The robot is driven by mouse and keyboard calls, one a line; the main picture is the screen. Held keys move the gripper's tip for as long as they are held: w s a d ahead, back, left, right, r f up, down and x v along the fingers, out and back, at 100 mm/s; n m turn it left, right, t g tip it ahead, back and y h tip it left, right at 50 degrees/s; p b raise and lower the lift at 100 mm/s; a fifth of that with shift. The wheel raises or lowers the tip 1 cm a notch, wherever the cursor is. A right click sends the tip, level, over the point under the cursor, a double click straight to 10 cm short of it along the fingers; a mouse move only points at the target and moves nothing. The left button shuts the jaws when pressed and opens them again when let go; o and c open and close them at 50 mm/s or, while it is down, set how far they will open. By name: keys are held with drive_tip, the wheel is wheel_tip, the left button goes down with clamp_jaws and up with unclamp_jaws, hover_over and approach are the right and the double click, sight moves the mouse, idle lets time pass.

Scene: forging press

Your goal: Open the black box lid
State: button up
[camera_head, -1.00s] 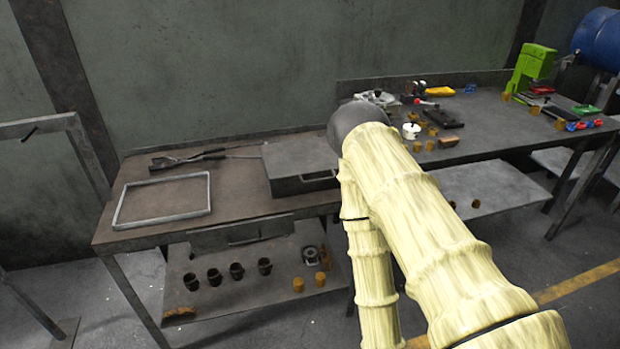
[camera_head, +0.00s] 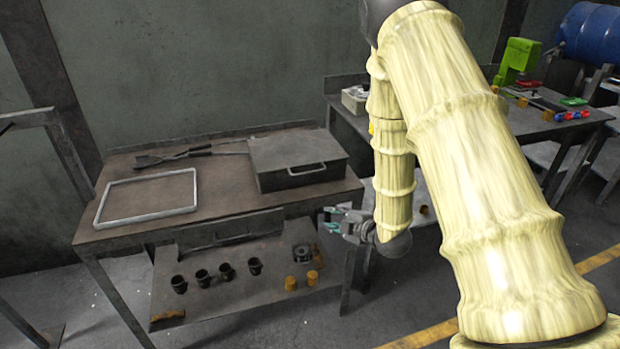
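The dark box (camera_head: 292,158) sits at the right end of the left table, against the back. Its flat lid (camera_head: 283,147) is closed, and a light handle (camera_head: 306,168) shows on its front face. My gripper (camera_head: 333,217) is in front of the table's right end, lower than the tabletop and apart from the box. Its fingers point left and look spread, with nothing seen between them. My arm in its pale cover fills the right of the picture and hides part of the right table.
A metal frame (camera_head: 100,210) and long tongs (camera_head: 180,156) lie on the left table (camera_head: 222,190). Several dark cups and orange pieces stand on the shelf (camera_head: 215,303) below. A drawer (camera_head: 232,228) hangs under the tabletop. The right table (camera_head: 345,118) holds clutter.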

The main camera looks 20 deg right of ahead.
sight(311, 173)
drive_tip(key=w+d+r+n+t+y, duration=0.15)
drive_tip(key=w+r+n, duration=0.3)
drive_tip(key=r, duration=0.45)
drive_tip(key=shift+t+y, duration=0.25)
drive_tip(key=shift+y, duration=0.1)
drive_tip(key=p+x, duration=0.1)
drive_tip(key=x, duration=0.9)
drive_tip(key=shift+w+a, duration=0.3)
drive_tip(key=shift+a, duration=0.05)
drive_tip(key=shift+r, duration=0.1)
clamp_jaws()
